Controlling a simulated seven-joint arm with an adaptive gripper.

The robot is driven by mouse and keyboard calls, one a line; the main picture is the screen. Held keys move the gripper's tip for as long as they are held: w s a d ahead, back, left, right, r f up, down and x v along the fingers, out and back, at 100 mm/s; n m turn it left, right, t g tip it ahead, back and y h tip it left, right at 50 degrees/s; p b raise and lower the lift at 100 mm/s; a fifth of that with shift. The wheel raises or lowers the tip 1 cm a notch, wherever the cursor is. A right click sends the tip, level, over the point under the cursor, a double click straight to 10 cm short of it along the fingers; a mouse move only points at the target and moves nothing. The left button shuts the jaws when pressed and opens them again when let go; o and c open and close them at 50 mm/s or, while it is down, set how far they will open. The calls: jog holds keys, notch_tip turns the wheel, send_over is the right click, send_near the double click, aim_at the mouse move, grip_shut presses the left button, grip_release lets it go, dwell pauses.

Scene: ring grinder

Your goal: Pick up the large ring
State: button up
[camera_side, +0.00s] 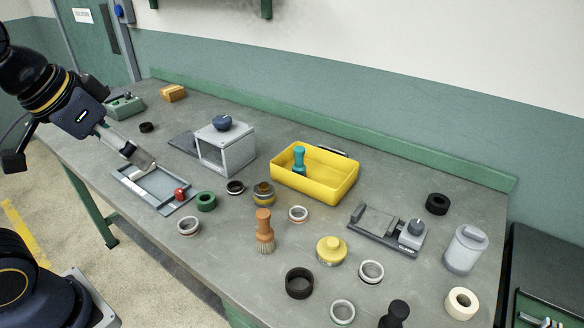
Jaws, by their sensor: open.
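Several rings lie on the grey bench, and I cannot tell for sure which is the large ring. A wide black ring (299,284) lies near the front edge and looks the biggest. Smaller pale metal rings (371,272) (342,312) lie to its right, and others (298,214) (189,226) lie farther back and left. A dark-banded ring (235,188) lies near the bench middle. My gripper (145,164) is at the left, over a grey frame fixture (168,205) with a red knob. It is open, far from the black ring, and I see nothing held.
A yellow bin (318,190) holding a teal-handled tool and a grey box (225,153) stand behind. A wooden-handled brush (265,236), yellow-topped pot (331,251), clamp fixture (388,231) and grey canister (465,250) stand around the rings. A green ledge (330,134) edges the back.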

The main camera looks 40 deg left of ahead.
jog(key=w+d+r+m+g, duration=0.1)
jog(key=w+d+r+m, duration=0.1)
jog(key=w+d, duration=0.3)
jog(key=m+g, duration=0.5)
jog(key=m, duration=0.1)
send_over(299, 288)
jog(key=f, duration=2.4)
jog(key=shift+a+f, duration=0.25)
jog(key=shift+f, duration=0.15)
jog(key=f, duration=0.6)
jog(key=shift+d, duration=0.25)
jog(key=shift+r, duration=0.1)
jog(key=c, duration=1.4)
jog(key=shift+o, duration=0.2)
jog(key=shift+r, duration=0.15)
